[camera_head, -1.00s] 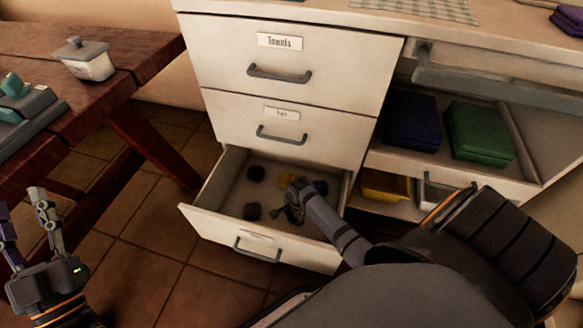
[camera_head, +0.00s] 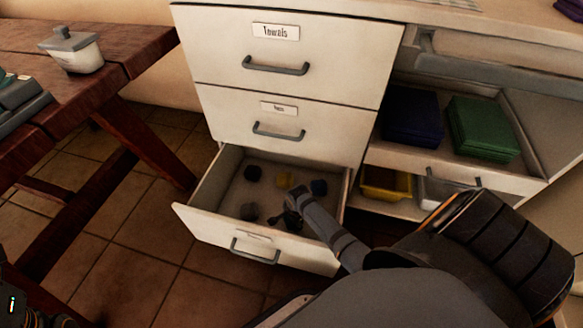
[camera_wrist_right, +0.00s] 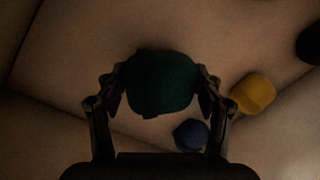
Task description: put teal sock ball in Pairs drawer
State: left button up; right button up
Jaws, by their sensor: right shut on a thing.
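The teal sock ball (camera_wrist_right: 160,83) looks dark in the right wrist view, held between both fingers of my right gripper (camera_wrist_right: 160,92). In the head view my right gripper (camera_head: 288,216) is inside the open bottom drawer (camera_head: 205,212), near its front panel. The held ball is hard to make out there, and its clearance above the drawer floor is unclear. The drawer's label is too blurred to read. My left gripper (camera_head: 12,303) shows only partly at the lower left edge, its fingers not clearly visible.
The towels drawer (camera_head: 285,45) and middle drawer (camera_head: 280,125) above are closed. A wooden table (camera_head: 120,75) stands left.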

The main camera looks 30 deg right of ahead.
jog(key=b+x, duration=0.1)
jog(key=x, duration=0.2)
jog(key=shift+s+f+b, duration=0.15)
jog(key=shift+s+b, duration=0.15)
jog(key=shift+b, duration=0.05)
jog(key=shift+r, duration=0.2)
jog(key=o, duration=1.1)
jog(key=shift+f, duration=0.15)
